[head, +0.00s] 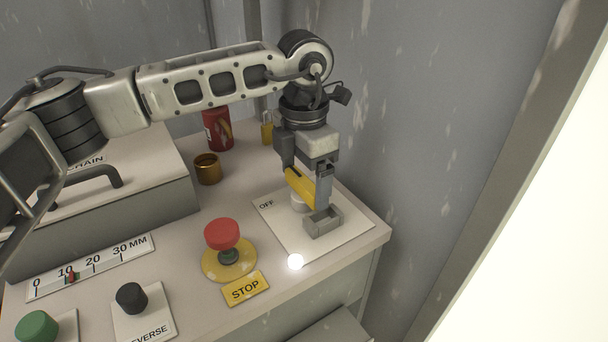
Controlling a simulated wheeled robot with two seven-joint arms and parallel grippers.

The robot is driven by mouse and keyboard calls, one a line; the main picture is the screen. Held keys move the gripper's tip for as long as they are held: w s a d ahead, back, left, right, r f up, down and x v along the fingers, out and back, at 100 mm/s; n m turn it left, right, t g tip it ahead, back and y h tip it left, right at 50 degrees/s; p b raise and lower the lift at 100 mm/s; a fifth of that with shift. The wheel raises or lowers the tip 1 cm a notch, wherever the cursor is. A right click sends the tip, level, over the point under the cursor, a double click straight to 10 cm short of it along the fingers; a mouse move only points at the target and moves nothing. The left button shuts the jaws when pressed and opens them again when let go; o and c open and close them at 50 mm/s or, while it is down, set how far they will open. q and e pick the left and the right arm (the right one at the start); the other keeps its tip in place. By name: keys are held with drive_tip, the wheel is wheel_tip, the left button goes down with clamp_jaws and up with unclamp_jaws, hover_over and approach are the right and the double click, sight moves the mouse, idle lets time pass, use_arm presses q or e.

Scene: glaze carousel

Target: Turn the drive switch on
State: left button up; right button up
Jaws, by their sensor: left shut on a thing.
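The drive switch has a pale plate (278,221) marked OFF at its left corner, on the right end of the bench top. My left gripper (308,194) reaches down over the plate and is shut on the yellow lever. Its grey fingers hide part of the lever and the plate, and any ON mark is not visible. My right gripper is not in view.
A red STOP button (222,234) stands close left of the plate. A glowing white lamp (295,262) is at the front. A brass cup (207,170), red can (217,132) and yellow padlock (267,131) stand behind. A grey wall (420,110) rises at the right.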

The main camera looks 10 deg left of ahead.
sight(304, 181)
use_arm(q)
drive_tip(key=o, duration=0.8)
wheel_tip(304, 181, up, 16)
drive_tip(key=shift+r+p, duration=0.1)
drive_tip(key=shift+p, duration=0.45)
drive_tip(key=shift+s, duration=0.1)
